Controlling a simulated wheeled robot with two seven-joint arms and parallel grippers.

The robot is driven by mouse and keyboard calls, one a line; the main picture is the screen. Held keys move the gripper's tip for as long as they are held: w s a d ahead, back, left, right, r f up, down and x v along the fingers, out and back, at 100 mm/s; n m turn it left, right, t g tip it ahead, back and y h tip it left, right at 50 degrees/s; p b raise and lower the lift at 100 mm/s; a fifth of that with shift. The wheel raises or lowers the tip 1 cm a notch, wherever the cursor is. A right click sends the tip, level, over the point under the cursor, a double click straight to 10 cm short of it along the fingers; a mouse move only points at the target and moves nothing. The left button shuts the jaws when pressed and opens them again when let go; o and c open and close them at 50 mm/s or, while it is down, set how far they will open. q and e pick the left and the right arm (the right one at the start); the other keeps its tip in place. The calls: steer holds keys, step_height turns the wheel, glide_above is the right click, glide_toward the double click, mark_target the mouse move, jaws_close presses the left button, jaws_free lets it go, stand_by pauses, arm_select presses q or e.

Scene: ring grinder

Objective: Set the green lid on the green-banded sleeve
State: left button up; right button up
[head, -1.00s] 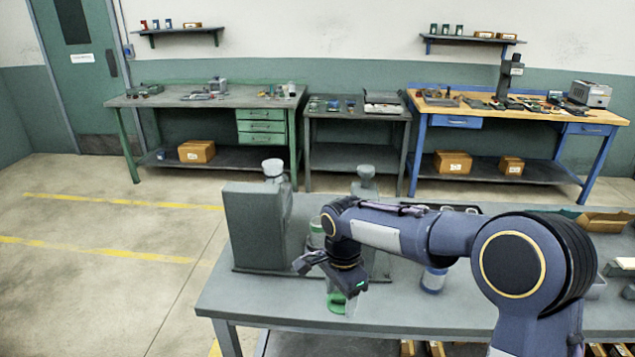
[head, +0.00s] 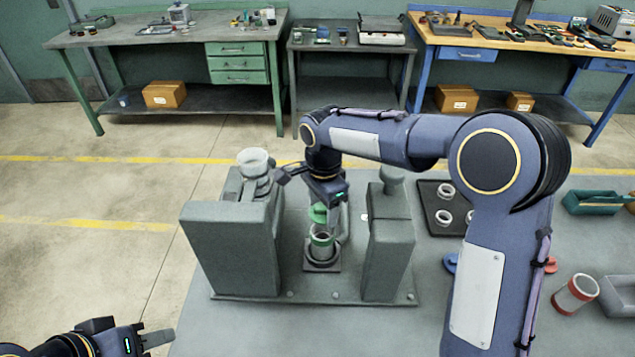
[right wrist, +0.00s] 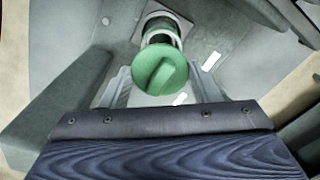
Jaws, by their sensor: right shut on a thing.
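The green lid (head: 318,213) is a round disc with a raised grip bar. My right gripper (head: 331,212) is shut on it and holds it just above the green-banded sleeve (head: 321,245). The sleeve stands upright on a dark square base between two grey blocks. In the right wrist view the lid (right wrist: 160,70) sits between the fingers and covers part of the sleeve (right wrist: 162,37). A gap between lid and sleeve seems to remain, though its size is hard to tell. My left gripper (head: 158,340) is at the lower left, partly out of frame, away from the fixture.
The fixture's tall left block (head: 232,250) and right block (head: 390,250) flank the sleeve closely. A dark tray (head: 427,222) with several rings, a blue lid (head: 450,262), a red lid (head: 551,264), a red-banded sleeve (head: 576,293) and a grey bin (head: 618,293) lie to the right.

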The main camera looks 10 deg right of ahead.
steer(key=shift+w+f, duration=0.1)
steer(key=shift+w, duration=0.2)
steer(key=shift+s+f+b, duration=0.25)
steer(key=shift+f+b, duration=0.3)
steer(key=shift+b, duration=0.05)
steer(key=shift+w+f+b, duration=0.1)
steer(key=shift+f+b, duration=0.55)
steer(key=shift+f, duration=0.25)
steer(key=shift+f+b, duration=0.85)
steer(key=shift+f, duration=0.35)
steer(key=shift+f, duration=0.1)
steer(key=o, duration=1.4)
steer(key=shift+o, duration=0.2)
